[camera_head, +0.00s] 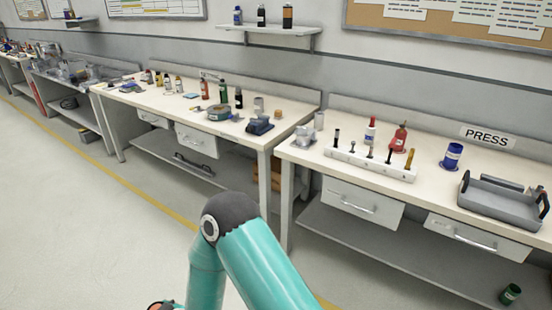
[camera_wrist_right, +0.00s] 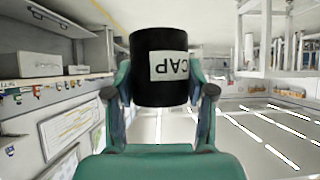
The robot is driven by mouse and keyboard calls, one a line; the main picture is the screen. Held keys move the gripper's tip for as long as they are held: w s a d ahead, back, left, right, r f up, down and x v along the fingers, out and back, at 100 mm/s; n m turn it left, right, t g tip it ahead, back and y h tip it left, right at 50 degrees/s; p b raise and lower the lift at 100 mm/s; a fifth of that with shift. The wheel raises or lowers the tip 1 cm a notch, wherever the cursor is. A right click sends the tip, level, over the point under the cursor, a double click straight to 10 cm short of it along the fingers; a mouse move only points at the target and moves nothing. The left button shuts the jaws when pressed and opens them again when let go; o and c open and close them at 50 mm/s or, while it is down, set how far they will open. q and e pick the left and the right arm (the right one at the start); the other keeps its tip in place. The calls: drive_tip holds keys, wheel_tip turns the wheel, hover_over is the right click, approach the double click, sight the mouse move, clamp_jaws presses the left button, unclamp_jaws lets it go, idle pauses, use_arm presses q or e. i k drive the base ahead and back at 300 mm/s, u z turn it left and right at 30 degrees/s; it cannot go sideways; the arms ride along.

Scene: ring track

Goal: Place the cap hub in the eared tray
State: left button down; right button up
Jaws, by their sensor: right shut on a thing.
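The cap hub (camera_wrist_right: 165,40) is a black cylinder with a white label reading CAP. In the right wrist view my right gripper (camera_wrist_right: 160,88) is shut on it, with one finger on each side. The eared tray (camera_head: 490,210) is a grey tray with raised handles at its ends, on the right bench in the head view. Its visible inside looks empty. The cap hub is apart from the tray and does not show in the head view. A teal link of my arm fills the bottom middle there; no left gripper shows.
A PRESS sign (camera_head: 487,136) is on the backboard.

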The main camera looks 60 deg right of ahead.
sight(495, 205)
drive_tip(key=u, duration=2.05)
drive_tip(key=i, duration=0.1)
drive_tip(key=z, duration=3.25)
